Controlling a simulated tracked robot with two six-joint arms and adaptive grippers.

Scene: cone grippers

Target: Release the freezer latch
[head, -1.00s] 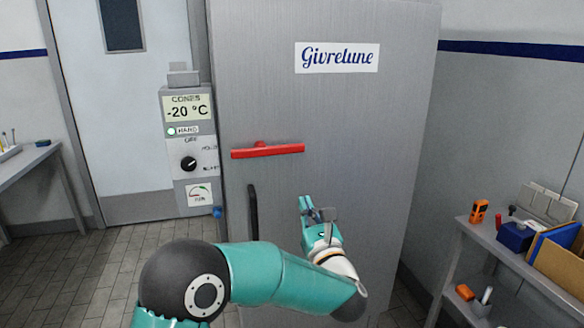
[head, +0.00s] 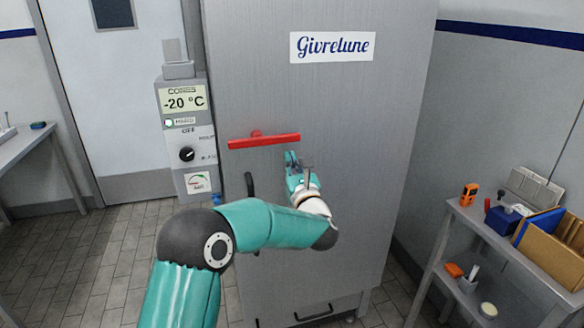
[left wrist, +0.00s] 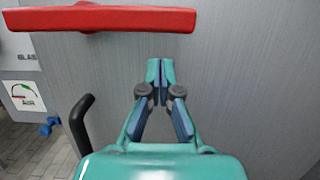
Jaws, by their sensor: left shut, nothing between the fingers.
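The grey freezer door (head: 340,110) fills the middle of the head view, with a "Givrelune" label. The red latch bar (head: 264,141) lies nearly level across its left part. It also shows along the top of the left wrist view (left wrist: 100,18). My left gripper (head: 291,156) is just below the right part of the bar, apart from it in the picture. Its fingers (left wrist: 160,66) are shut and empty, pointing at the door; whether they touch the door I cannot tell. A black vertical handle (head: 250,186) is below the bar. My right gripper is not in view.
A control box (head: 187,150) with a -20 °C display and a dial stands left of the freezer. A shelf unit (head: 470,240) with an orange device (head: 469,194) and boxes is at the right. The tiled floor (head: 110,260) at left is clear.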

